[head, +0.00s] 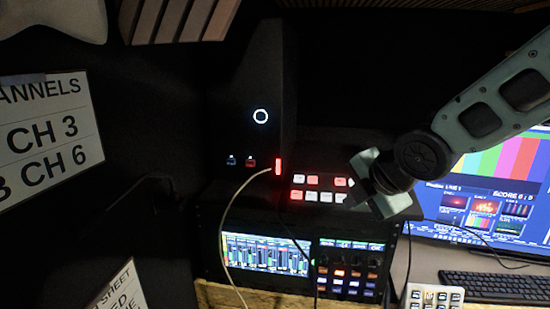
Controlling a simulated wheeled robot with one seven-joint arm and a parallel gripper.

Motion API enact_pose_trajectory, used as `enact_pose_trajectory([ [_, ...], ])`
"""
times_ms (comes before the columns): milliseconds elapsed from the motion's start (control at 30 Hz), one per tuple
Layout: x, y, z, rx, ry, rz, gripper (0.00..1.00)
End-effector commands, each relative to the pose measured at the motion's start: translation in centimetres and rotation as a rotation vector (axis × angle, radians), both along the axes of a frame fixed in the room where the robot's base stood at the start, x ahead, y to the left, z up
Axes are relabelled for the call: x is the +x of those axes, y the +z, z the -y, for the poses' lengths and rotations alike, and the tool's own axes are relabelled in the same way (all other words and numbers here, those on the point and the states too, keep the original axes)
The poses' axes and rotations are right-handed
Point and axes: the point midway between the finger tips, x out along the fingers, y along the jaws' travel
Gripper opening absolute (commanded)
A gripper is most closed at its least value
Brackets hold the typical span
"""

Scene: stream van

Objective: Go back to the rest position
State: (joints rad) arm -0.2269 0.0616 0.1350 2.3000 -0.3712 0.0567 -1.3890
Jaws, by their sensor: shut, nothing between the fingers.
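My gripper (374,187) is at the end of my pale grey-green arm, which reaches in from the right edge. The gripper is shut and holds nothing. It hangs in front of the right end of a panel of lit red and white buttons (312,196). The dark joint behind it partly covers the colour-bar monitor (480,215). I cannot tell whether the gripper touches the panel.
A black tower (250,110) with a lit white ring stands left of the panel. A pale cable (238,200) runs from its glowing red port down past a rack screen (265,253). A keyboard (500,286) and a small keypad (432,296) lie at lower right.

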Motion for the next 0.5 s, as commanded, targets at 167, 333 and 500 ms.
enact_pose_trajectory([
  [167,-8.8,-4.8,-2.3,0.22,-0.406,-0.331,0.0],
  [333,-17.3,-8.2,-2.9,0.323,-0.835,-0.592,0.0],
  [500,-23.7,-10.0,-2.7,0.337,-1.177,-0.731,0.0],
])
